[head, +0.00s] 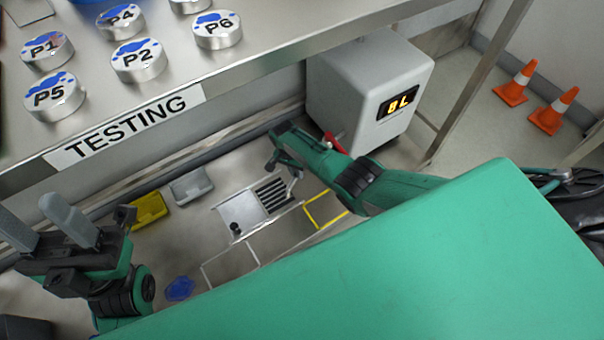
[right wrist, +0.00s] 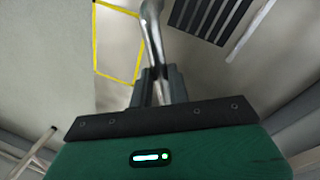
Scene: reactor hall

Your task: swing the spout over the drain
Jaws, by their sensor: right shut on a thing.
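The drain is a dark slatted grate (head: 273,195) in a light metal plate on the lower surface; its dark slats also show at the top right of the right wrist view (right wrist: 215,15). The spout is a curved silvery tube (right wrist: 152,35), seen between my right gripper's fingers (right wrist: 160,88). In the head view my right gripper (head: 284,164) is beside the grey dispenser box (head: 345,85), just above the grate, and partly hidden by its own arm. It is shut on the spout. My left gripper (head: 38,212) is open and empty at the left.
A steel bench labelled TESTING (head: 125,125) carries several round caps. Below are a yellow tray (head: 150,210), a grey tray (head: 190,187), a blue item (head: 180,288) and a yellow floor outline (head: 310,214). A red lever (head: 335,142) is by the box. Orange cones (head: 515,85) stand right.

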